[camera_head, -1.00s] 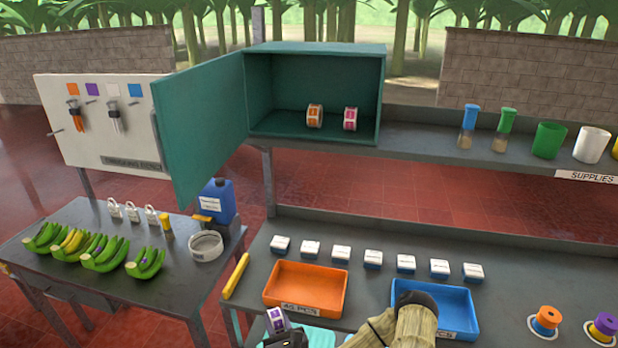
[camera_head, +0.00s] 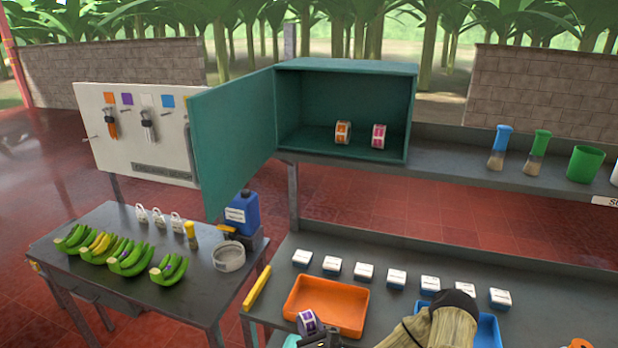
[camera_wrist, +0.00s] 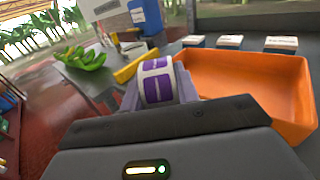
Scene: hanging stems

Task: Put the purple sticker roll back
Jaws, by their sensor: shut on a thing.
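The purple sticker roll (camera_head: 308,322), white with purple labels, is held in my gripper (camera_head: 318,338) near the bottom of the head view. In the wrist view the roll (camera_wrist: 158,82) stands upright between the fingers, close to the orange tray. The teal cabinet (camera_head: 345,68) is open at the back, its door (camera_head: 232,140) swung out to the left. Inside, an orange sticker roll (camera_head: 343,132) and a pink sticker roll (camera_head: 379,136) stand on the cabinet floor, with bare floor to their left.
The orange tray (camera_head: 327,303) and a blue tray (camera_head: 487,330) lie on the bench, with a row of small white-and-blue boxes (camera_head: 364,271) behind. A yellow bar (camera_head: 257,288) lies at the bench's left edge. Bananas (camera_head: 128,258) and a blue jug (camera_head: 242,213) are on the left table.

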